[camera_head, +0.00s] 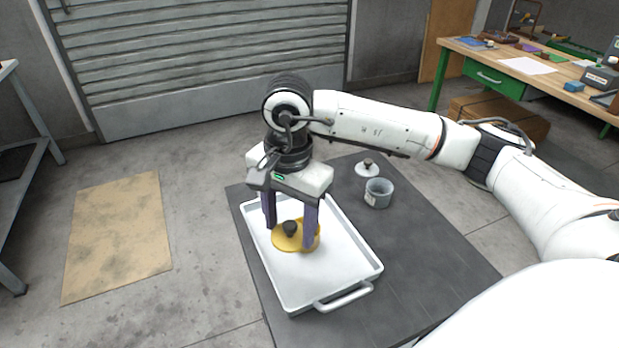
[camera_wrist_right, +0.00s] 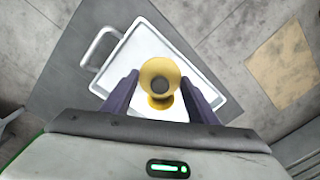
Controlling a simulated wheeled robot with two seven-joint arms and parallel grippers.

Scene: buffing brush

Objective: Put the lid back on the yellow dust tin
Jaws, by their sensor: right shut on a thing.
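The yellow lid (camera_head: 283,243) has a dark round knob and shows as a disc in the right wrist view (camera_wrist_right: 148,74). My right gripper (camera_head: 290,232) points down over the white tray and is shut on the lid, with a purple finger at each side of its rim. More yellow, apparently the dust tin (camera_head: 317,238), shows beside the right-hand finger, and below the lid in the right wrist view (camera_wrist_right: 160,103). The lid and finger hide much of it. I cannot tell whether lid and tin touch. My left gripper is not in view.
The white tray (camera_head: 343,262) with a handle lies on the dark table (camera_head: 425,262). A grey tin (camera_head: 379,193) and a pale lid with a brown knob (camera_head: 367,170) stand right of the tray. The table's right front part is clear.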

